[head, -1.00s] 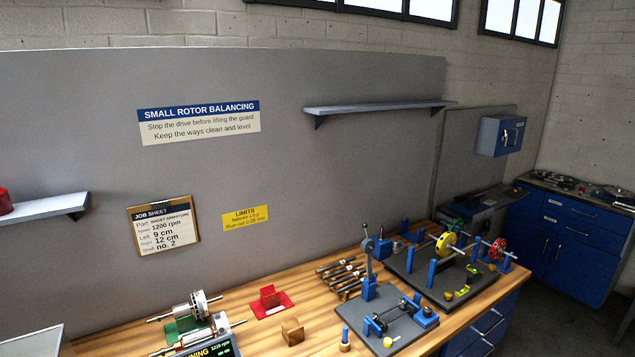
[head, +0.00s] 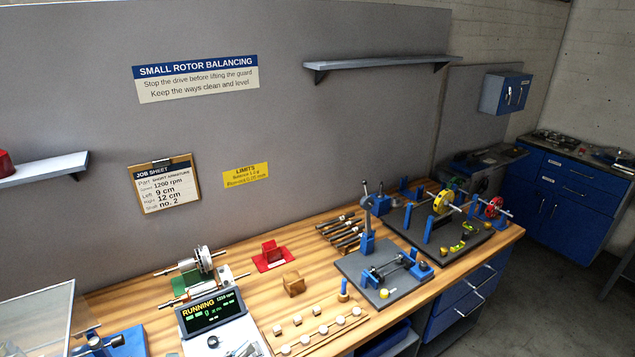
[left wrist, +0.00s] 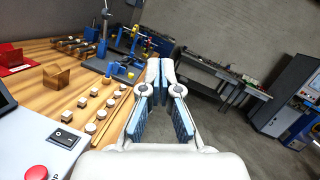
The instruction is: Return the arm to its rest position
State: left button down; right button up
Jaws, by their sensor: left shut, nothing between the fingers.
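My left gripper (left wrist: 158,72) shows in the left wrist view, its white fingers with blue pads closed together at the tips and nothing between them. It is in the air beside the wooden bench (left wrist: 110,125), with the floor under and beyond it. In the head view neither gripper can be made out. In the head view the bench (head: 300,262) carries the balancing machine's control box (head: 212,312), whose screen reads RUNNING, and a rotor (head: 204,260) behind it.
A red holder (head: 272,258), a wooden block (head: 293,284) and several small pale pieces (head: 321,329) stand on the bench. A grey plate with blue posts (head: 400,290) is near its right end. In the left wrist view a red button (left wrist: 37,172) is at lower left. Open floor (left wrist: 225,130) lies right.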

pick_arm(q)
jog(key=a+f+n+t+y, duration=0.2)
jog(key=a+n+t+y, duration=0.25)
jog(key=n+y, duration=0.6)
jog(key=a+f+n+t+y, duration=0.25)
jog(key=a+n+y, duration=0.3)
jog(key=n, duration=0.95)
jog(key=s+a+f+n+g+y, duration=0.2)
jog(key=f+n+g, duration=0.15)
jog(key=f, duration=0.25)
jog(key=s+a+f+n+g+y, duration=0.1)
jog(key=s+a+f+n+g, duration=0.15)
jog(key=f+n, duration=0.25)
jog(key=s+d+f+n+g+h, duration=0.25)
jog(key=s+d+f+g, duration=0.3)
jog(key=s+f, duration=0.3)
jog(key=s+d+f+n+g+h, duration=0.2)
jog(key=s+d+f+n+g, duration=0.15)
jog(key=s+f+g, duration=0.4)
jog(key=s+f+m, duration=0.1)
jog(key=s+f, duration=0.1)
jog(key=f, duration=1.2)
jog(key=s+f, duration=0.2)
jog(key=f, duration=1.2)
jog(key=s+a+f+g, duration=0.1)
jog(key=s+a+f, duration=0.1)
jog(key=s+f, duration=1.3)
jog(key=shift+s+a, duration=0.3)
jog(key=shift+s, duration=0.85)
